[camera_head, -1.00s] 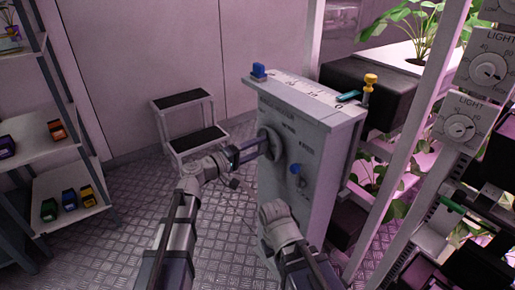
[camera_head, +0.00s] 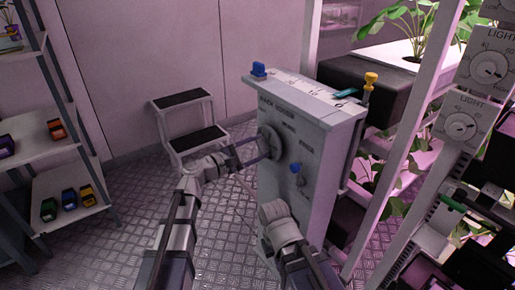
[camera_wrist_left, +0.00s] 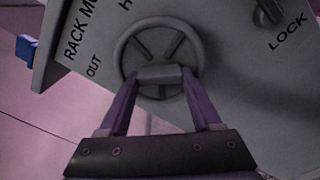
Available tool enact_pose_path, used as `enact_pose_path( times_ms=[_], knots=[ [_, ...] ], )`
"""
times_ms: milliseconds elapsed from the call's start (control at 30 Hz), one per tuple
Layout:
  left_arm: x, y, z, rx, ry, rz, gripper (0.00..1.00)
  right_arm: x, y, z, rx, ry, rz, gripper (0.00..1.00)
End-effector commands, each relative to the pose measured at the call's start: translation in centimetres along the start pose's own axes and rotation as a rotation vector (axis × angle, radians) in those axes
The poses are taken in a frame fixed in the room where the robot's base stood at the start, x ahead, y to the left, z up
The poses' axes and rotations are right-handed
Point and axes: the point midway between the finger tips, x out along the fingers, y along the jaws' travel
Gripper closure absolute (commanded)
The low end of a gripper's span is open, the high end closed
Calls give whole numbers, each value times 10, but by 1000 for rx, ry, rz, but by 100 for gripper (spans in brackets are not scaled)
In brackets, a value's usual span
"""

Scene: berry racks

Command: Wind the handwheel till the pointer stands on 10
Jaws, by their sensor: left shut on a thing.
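The grey handwheel (camera_head: 273,142) is on the front of the grey control box (camera_head: 325,150). My left gripper (camera_head: 267,148) reaches it from the left.
A blue knob (camera_head: 295,168) sits below and right of the wheel. A step stool (camera_head: 185,122) stands behind, shelves (camera_head: 70,190) at left, plant racks at right.

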Motion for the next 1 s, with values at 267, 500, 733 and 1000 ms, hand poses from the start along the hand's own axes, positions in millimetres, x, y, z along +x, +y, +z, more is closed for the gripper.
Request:
enact_pose_path(
  times_ms=[267,500,733,1000],
  knots=[
    [0,-2,0,-257,2,-1,91,1,0,0,0,0,0,100],
    [0,-3,0,-447,2,-1,91,2,0,0,0,0,0,100],
    [0,-3,0,-574,3,-1,91,2,0,0,0,0,0,100],
    [-1,-4,1,-648,3,-1,91,2,0,0,0,0,0,100]
  ],
)
